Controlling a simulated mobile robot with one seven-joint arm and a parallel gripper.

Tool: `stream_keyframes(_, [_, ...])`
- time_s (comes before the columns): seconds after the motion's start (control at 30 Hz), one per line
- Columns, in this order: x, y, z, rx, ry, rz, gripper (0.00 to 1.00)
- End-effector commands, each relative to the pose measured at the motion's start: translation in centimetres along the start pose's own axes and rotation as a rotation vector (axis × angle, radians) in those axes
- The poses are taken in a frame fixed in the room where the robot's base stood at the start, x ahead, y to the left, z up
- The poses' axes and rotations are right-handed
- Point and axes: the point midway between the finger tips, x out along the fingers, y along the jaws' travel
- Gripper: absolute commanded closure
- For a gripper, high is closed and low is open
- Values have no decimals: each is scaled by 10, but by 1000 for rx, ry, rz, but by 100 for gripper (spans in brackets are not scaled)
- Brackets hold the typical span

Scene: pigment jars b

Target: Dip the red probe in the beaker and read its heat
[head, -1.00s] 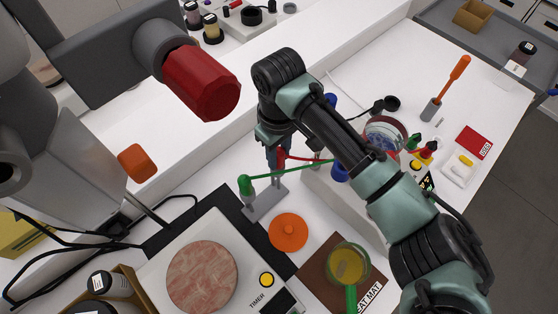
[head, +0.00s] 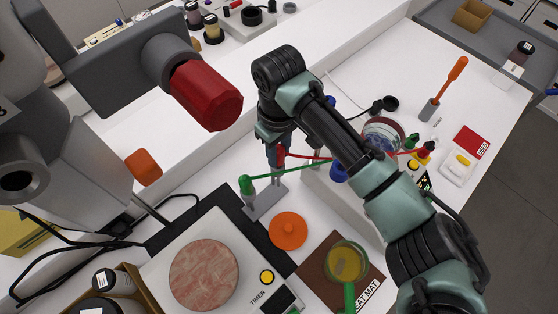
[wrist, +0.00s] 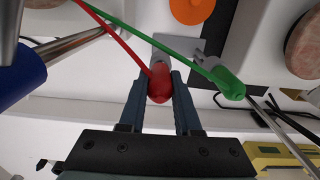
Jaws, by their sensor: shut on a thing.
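My gripper (wrist: 160,84) is shut on the red probe (wrist: 159,86), its two fingers on either side of the red handle. In the head view my gripper (head: 277,157) is over the grey stand (head: 264,203), where a green probe (head: 246,185) stands upright. The red probe's lower end is hard to make out; I cannot tell whether it is clear of the stand. A round glass vessel (head: 384,134) sits on a white box with blue knobs, partly behind my arm. Another glass vessel with yellow contents and a green handle (head: 349,297) stands on the brown heat mat (head: 318,268).
Red and green leads run to a yellow meter (head: 418,157), partly hidden by my arm. An orange disc (head: 288,230) and a timer plate with a pink round slab (head: 204,274) lie nearby. A large red cylinder (head: 207,95) on a grey arm overhangs the left.

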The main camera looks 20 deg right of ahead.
Motion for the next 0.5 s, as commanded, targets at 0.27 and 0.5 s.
stream_keyframes(0.27, [-19,0,0,0,0,0,100])
stream_keyframes(0.5, [-33,0,0,0,0,1,100])
